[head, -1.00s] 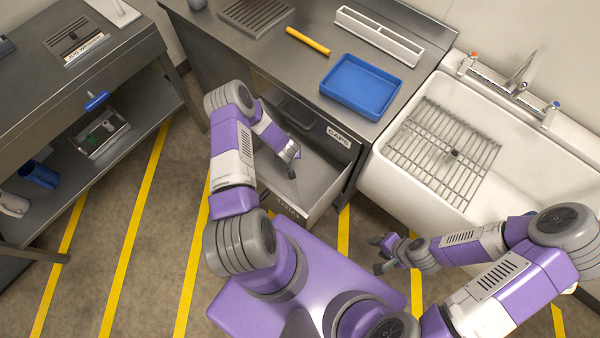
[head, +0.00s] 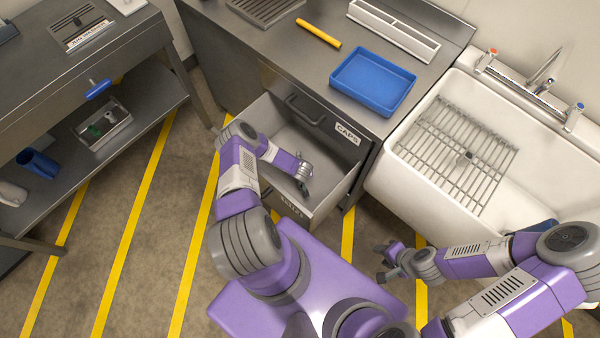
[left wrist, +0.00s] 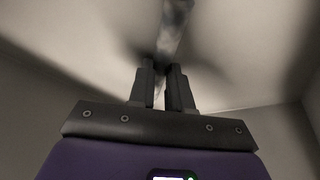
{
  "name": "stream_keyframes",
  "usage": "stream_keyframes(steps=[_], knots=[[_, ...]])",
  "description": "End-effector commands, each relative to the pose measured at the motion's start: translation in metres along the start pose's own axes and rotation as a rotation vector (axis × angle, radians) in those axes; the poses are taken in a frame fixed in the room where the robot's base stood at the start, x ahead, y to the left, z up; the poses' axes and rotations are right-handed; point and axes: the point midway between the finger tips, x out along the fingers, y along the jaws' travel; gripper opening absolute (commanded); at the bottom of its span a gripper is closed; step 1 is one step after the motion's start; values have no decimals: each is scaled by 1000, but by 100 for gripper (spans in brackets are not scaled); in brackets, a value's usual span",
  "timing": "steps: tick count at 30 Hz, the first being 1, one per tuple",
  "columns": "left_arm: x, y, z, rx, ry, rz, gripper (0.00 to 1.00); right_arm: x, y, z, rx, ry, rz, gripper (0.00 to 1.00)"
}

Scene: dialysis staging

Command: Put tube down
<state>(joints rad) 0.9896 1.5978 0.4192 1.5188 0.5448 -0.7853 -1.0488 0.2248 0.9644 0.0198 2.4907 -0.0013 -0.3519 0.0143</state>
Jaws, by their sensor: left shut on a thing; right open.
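My left gripper (head: 303,178) is inside the open lower drawer (head: 345,192), close above its front part. In the left wrist view its fingers (left wrist: 168,72) are shut on a pale, translucent tube (left wrist: 175,22), which sticks out past the fingertips between the grey drawer walls. Its far end runs out of that view. In the head view the tube is too small and covered to make out. My right gripper (head: 387,265) is open and empty, over the floor in front of the sink.
Above the open drawer is a drawer front labelled CAPS (head: 347,133). The counter holds a blue tray (head: 372,82), a yellow bar (head: 318,33) and a white divided bin (head: 395,28). A sink with a wire rack (head: 460,150) is at the right, a shelved bench (head: 60,100) at the left.

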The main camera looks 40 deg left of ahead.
Motion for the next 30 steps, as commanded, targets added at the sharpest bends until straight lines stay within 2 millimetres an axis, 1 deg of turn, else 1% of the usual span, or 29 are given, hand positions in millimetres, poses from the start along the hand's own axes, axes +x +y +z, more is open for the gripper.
stream_keyframes(steps=[1, 9, 10, 12, 15, 25, 28, 30], knots=[[4, 0, 1, -1, 1, 0, 0, 2, 1, 0, 0, 0, 0, 44], [4, 0, 1, 1, 2, 1, 0, 2, 1, 0, 0, 0, 0, 44], [4, 0, 1, 1, 1, 1, 20, 3, 1, 0, 0, 0, 0, 44], [3, 0, 1, 0, 1, 1, 31, 2, 1, 0, 0, 0, 0, 44], [3, 0, 1, 0, 1, 1, 44, 2, 1, 0, 0, 0, 0, 44], [0, 0, 0, -1, 1, 1, 44, 0, 0, 0, 0, 0, 0, 44], [-13, 1, -2, 3, 2, 2, 44, -7, -3, 0, 0, 0, 0, 44], [-26, 1, -2, 4, 1, 3, 44, -14, -5, 1, 0, 0, 0, 44]])
